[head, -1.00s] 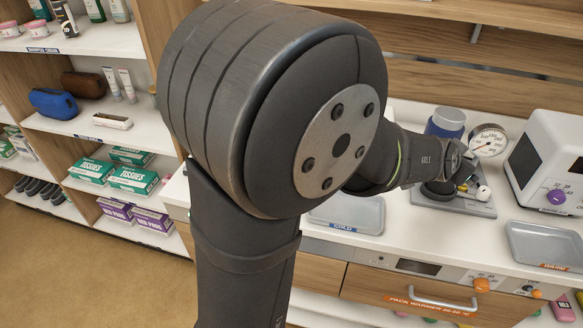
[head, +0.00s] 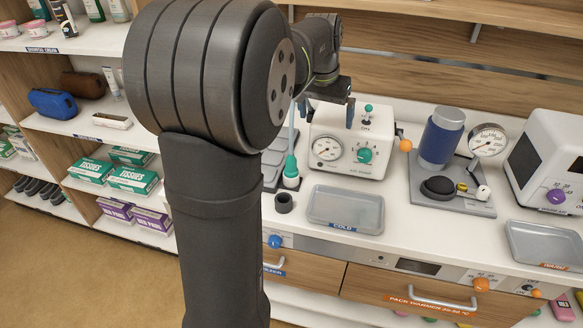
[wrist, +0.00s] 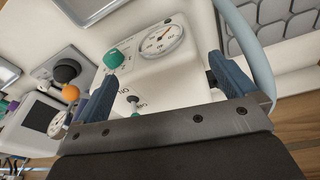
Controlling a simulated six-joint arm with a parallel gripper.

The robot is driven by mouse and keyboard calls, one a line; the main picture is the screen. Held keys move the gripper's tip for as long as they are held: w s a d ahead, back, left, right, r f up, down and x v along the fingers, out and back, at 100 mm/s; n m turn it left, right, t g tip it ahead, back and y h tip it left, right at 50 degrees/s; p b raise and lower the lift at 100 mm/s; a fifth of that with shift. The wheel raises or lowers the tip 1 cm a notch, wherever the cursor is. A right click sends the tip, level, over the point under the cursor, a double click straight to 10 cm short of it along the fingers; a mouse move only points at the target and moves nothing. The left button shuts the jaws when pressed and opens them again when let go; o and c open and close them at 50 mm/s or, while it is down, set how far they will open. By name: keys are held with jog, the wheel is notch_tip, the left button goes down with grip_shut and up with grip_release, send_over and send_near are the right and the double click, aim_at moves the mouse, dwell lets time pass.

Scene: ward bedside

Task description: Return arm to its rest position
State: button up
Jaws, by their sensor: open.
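My gripper (head: 350,108) is raised above the white box with a dial gauge and a green knob (head: 347,142) at the back of the counter. In the wrist view my gripper (wrist: 160,88) shows two blue fingers set wide apart with nothing between them. The white box (wrist: 165,75) fills the view beyond the fingers, with its gauge and green knob visible. My arm reaches up and back across the head view, and its large joint hides part of the shelving and wall.
An empty grey tray marked COLD (head: 345,208) lies on the counter (head: 400,225). A device with a blue cylinder (head: 441,138), a round gauge (head: 488,140) and a white box with a purple knob (head: 548,155) stand to the right. Shelves (head: 95,125) with tissue boxes are at left.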

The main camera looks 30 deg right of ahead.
jog(key=w+a+r+n+y, duration=0.2)
jog(key=w+a+r, duration=0.1)
jog(key=a, duration=0.5)
jog(key=shift+g, duration=0.4)
jog(key=f, duration=1)
jog(key=shift+w+d+f, duration=0.1)
jog(key=shift+w+d, duration=0.1)
notch_tip(320, 180, up, 10)
